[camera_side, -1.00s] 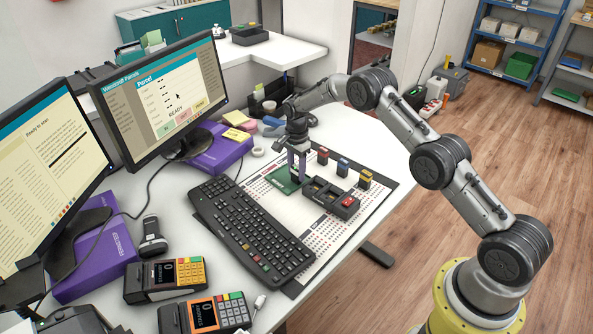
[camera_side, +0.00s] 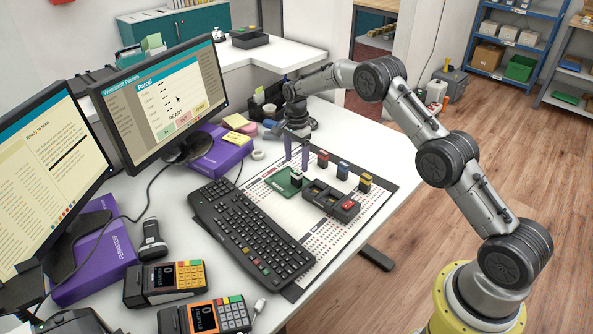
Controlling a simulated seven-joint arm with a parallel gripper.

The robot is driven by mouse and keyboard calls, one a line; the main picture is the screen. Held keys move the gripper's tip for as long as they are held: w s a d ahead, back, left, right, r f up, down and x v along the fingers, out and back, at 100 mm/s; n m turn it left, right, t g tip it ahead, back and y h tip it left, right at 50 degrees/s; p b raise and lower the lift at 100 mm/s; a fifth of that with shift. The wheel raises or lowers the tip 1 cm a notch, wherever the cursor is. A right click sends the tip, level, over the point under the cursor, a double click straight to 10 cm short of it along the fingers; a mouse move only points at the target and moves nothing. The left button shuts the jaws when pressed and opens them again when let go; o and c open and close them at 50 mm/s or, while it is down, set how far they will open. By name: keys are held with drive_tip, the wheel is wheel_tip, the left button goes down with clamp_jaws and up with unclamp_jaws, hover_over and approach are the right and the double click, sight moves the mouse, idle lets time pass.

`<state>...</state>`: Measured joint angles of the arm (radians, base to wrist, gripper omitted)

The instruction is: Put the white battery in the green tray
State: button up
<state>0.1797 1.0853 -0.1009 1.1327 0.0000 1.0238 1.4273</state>
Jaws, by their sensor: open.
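The white battery (camera_side: 296,178) is a small dark block with a white top. It stands upright at the right part of the green tray (camera_side: 281,182) and appears to be in it. The tray is a flat green square on the white printed mat. My gripper (camera_side: 297,170) points down with its two purple fingers spread apart. It is just above the battery, empty, with a finger to either side of the battery's top. The battery's base is too small to see clearly.
Red (camera_side: 322,158), blue (camera_side: 343,168) and yellow (camera_side: 365,182) batteries stand in a row to the right. A black holder (camera_side: 322,197) with a red-topped item lies in front of them. A keyboard (camera_side: 248,230) lies close to the left of the tray.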

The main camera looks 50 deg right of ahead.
wheel_tip(320, 180, up, 6)
wheel_tip(320, 180, up, 13)
drive_tip(key=n+t, duration=0.1)
drive_tip(key=n, duration=0.3)
hover_over(296, 171)
drive_tip(key=s+a, duration=0.3)
drive_tip(key=s, duration=0.4)
drive_tip(key=s+a+r+n+t, duration=0.2)
drive_tip(key=s+a+r+n, duration=0.25)
drive_tip(key=s+r, duration=0.6)
drive_tip(key=s+a+f+n+t, duration=0.1)
drive_tip(key=s+n, duration=0.4)
drive_tip(key=s, duration=0.7)
drive_tip(key=s+a+f+n+t, duration=0.1)
drive_tip(key=s+n, duration=0.4)
drive_tip(key=s, duration=0.7)
wheel_tip(296, 171, down, 2)
drive_tip(key=shift+s+a+f+t, duration=0.1)
drive_tip(key=shift+s+a+t, duration=0.2)
drive_tip(key=shift+s+a, duration=0.15)
